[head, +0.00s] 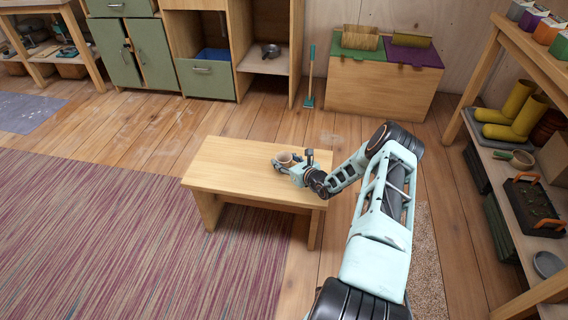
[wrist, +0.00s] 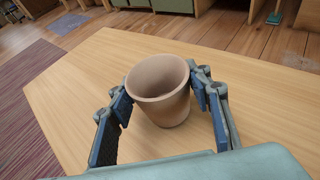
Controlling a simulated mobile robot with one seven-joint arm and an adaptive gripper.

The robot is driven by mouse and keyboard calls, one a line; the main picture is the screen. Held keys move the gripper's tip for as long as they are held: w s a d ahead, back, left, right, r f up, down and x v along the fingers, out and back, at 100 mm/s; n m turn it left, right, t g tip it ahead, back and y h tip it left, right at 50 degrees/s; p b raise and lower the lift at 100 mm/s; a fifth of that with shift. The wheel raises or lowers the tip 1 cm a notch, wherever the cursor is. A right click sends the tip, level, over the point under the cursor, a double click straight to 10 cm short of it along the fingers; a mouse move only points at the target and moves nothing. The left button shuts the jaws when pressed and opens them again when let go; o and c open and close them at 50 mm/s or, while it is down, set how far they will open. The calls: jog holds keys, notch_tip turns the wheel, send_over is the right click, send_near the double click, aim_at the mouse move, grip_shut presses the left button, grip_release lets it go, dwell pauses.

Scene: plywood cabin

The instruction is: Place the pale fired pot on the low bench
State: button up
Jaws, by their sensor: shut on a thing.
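The pale fired pot (wrist: 160,105) is upright, with its open mouth up, between the two fingers of my gripper (wrist: 163,95) in the wrist view. My gripper is shut on the pot. In the head view the pot (head: 285,158) is small and partly hidden by my gripper (head: 287,163). Both are over the right part of the low bench (head: 232,163), a light wooden bench. The bench top (wrist: 85,88) fills most of the wrist view. The pot's base appears at or very close to the bench top; I cannot tell for sure whether it touches.
The rest of the bench top is bare. A striped rug (head: 100,235) lies to the left. A shelf with yellow boots (head: 518,115) stands at the right. A wooden chest (head: 380,85), a small broom (head: 310,85) and green cabinets (head: 135,50) are along the back.

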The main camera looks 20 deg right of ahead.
jog(key=shift+f, duration=0.25)
jog(key=shift+f, duration=0.15)
jog(key=o, duration=1.3)
jog(key=shift+s+d+r, duration=0.1)
jog(key=shift+r, duration=0.3)
jog(key=p+v, duration=0.3)
jog(key=v, duration=0.8)
jog(key=shift+s, duration=0.3)
